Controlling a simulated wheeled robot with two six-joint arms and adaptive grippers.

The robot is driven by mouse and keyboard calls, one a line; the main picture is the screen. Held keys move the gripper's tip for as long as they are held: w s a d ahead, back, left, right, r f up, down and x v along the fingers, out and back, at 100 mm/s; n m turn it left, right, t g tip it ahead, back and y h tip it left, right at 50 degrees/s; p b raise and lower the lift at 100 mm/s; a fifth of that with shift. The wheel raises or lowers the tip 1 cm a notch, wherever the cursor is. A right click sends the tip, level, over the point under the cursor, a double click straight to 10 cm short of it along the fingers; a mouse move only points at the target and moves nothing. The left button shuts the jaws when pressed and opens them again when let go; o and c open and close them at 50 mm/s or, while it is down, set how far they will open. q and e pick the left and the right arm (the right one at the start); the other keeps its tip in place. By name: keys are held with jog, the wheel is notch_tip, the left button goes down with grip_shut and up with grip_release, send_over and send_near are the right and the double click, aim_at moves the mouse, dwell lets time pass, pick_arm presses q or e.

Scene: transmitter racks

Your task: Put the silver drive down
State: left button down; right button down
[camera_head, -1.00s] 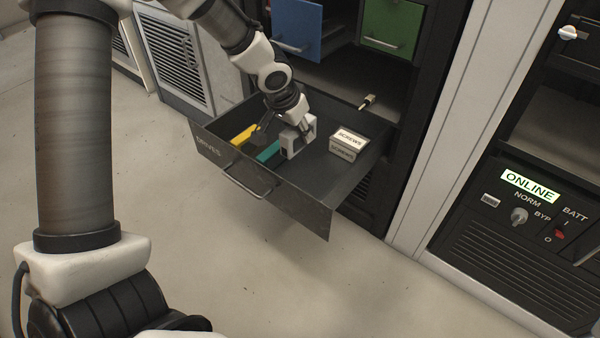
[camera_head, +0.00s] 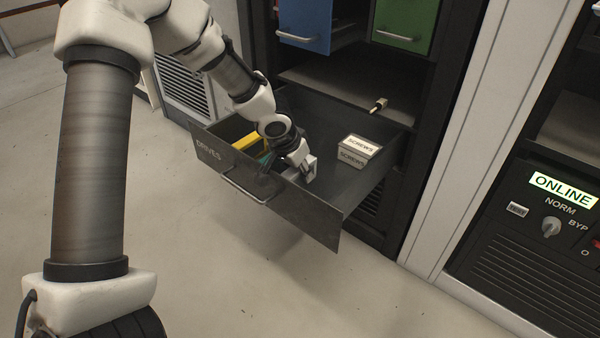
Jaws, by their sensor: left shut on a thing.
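The silver drive (camera_head: 309,168) is in the open drawer labelled DRIVES (camera_head: 325,212), near its front wall. My left gripper (camera_head: 298,171) reaches into the drawer from above and is shut on the silver drive. Its fingers are partly hidden behind the wrist and the drawer front. I cannot tell whether the drive touches the drawer floor. My right gripper is not in view.
A yellow drive (camera_head: 247,141) and a mostly hidden green one lie at the drawer's left. A SCREWS box (camera_head: 358,152) stands at its right. A small key-like object (camera_head: 379,105) lies on the shelf behind. Blue (camera_head: 303,22) and green (camera_head: 405,24) drawer fronts are above.

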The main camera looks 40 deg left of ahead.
pick_arm(q)
jog(key=shift+f, duration=0.15)
jog(key=c, duration=0.8)
grip_release()
jog(key=shift+c, duration=0.2)
jog(key=shift+r, duration=0.45)
jog(key=p+v, duration=0.5)
jog(key=v, duration=0.6)
jog(key=shift+s+r, duration=0.2)
